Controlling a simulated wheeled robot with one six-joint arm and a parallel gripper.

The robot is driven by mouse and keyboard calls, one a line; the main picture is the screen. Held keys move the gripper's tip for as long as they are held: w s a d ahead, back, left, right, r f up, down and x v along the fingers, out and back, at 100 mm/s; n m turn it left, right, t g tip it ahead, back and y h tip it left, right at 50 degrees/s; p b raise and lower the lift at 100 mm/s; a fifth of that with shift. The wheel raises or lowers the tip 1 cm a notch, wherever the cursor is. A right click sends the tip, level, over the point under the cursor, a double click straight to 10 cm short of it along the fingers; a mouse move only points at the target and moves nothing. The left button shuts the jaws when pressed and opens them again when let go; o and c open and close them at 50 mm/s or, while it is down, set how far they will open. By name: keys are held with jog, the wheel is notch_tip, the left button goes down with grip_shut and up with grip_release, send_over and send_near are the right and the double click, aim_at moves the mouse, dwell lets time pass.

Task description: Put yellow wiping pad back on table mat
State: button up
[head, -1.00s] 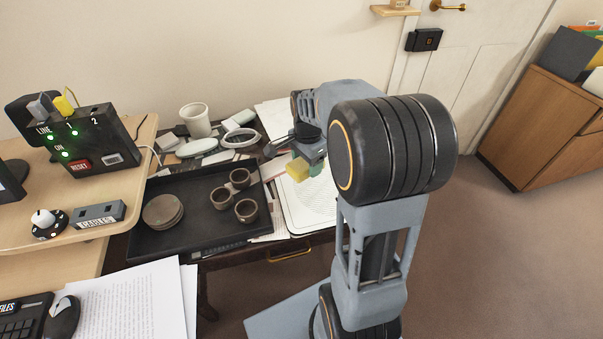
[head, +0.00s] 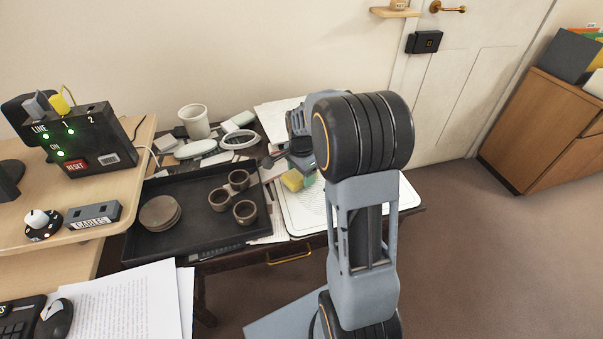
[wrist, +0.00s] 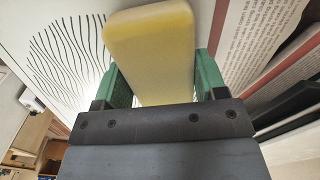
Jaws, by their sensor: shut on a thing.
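The yellow wiping pad (head: 293,181) is between the fingers of my gripper (head: 302,168). In the wrist view the pad (wrist: 150,45) fills the gap between the green fingertips (wrist: 163,82), which are shut on its sides. The white table mat (head: 305,220) with thin dark lines lies under and in front of the pad. Its wavy lines (wrist: 70,60) show left of the pad in the wrist view. The pad appears over the mat's back left part. I cannot tell whether it touches the mat. My arm hides part of the mat.
A black tray (head: 155,243) with several brown cups and stacked saucers stands left of the mat. A white cup (head: 194,120), an oval dish (head: 239,141) and small blocks crowd the back. Printed papers (wrist: 260,40) lie right of the pad in the wrist view.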

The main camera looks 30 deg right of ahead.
jog(key=shift+f, duration=0.1)
jog(key=o, duration=0.9)
notch_tip(320, 180, up, 11)
jog(key=p, duration=0.3)
jog(key=s+a+n+t, duration=0.1)
jog(key=s+a+n, duration=0.2)
jog(key=s+n, duration=0.2)
jog(key=s+a+n+t, duration=0.1)
jog(key=s+a+n, duration=0.2)
jog(key=s+n, duration=0.2)
jog(key=s+a+n+t, duration=0.1)
jog(key=s+a+n, duration=0.2)
jog(key=s+n, duration=0.2)
jog(key=shift+s+a+r+n, duration=0.3)
jog(key=shift+s+r+n, duration=0.05)
jog(key=shift+s+n, duration=0.1)
